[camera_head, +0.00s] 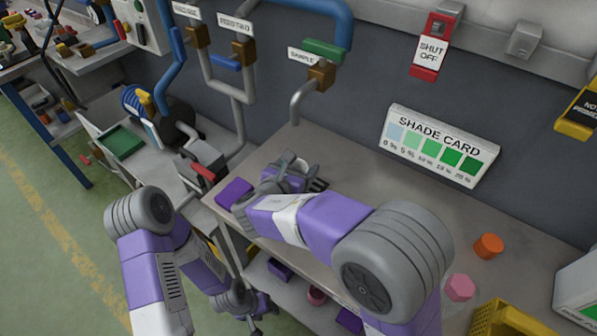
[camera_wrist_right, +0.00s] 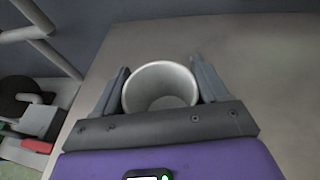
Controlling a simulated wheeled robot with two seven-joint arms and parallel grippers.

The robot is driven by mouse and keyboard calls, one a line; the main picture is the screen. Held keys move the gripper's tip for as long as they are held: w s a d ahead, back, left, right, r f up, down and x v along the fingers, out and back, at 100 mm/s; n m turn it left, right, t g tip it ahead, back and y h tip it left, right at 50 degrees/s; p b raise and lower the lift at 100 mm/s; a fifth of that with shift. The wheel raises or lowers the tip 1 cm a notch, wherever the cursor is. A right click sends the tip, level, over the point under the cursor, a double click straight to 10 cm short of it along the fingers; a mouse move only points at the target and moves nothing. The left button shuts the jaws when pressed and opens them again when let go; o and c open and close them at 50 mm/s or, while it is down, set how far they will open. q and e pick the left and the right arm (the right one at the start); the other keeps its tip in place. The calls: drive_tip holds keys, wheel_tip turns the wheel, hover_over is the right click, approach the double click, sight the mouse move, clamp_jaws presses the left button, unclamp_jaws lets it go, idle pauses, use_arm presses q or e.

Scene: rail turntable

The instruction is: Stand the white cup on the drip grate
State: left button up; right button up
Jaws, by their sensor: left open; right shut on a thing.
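The white cup (camera_wrist_right: 160,88) stands between the two fingers of my right gripper (camera_wrist_right: 162,76) in the right wrist view, with its open rim facing the camera. The fingers are shut on its sides, and the cup looks empty. In the head view my right gripper (camera_head: 292,177) is over the bench's left part, below the SAMPLE pipe outlet (camera_head: 297,108); the cup is mostly hidden there by the gripper. I cannot make out the drip grate in either view. My left gripper (camera_head: 258,306) is open and empty, low in front of the bench near the lower shelf.
The shade card (camera_head: 440,146) stands at the back of the bench. An orange piece (camera_head: 488,246), a pink piece (camera_head: 459,288) and a yellow crate (camera_head: 506,319) are at the right. The bench's middle is clear.

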drive_tip(key=shift+w+d+f, duration=0.1)
drive_tip(key=shift+w+f, duration=0.05)
drive_tip(key=shift+f, duration=0.2)
drive_tip(key=o, duration=1)
drive_tip(key=shift+r, duration=0.1)
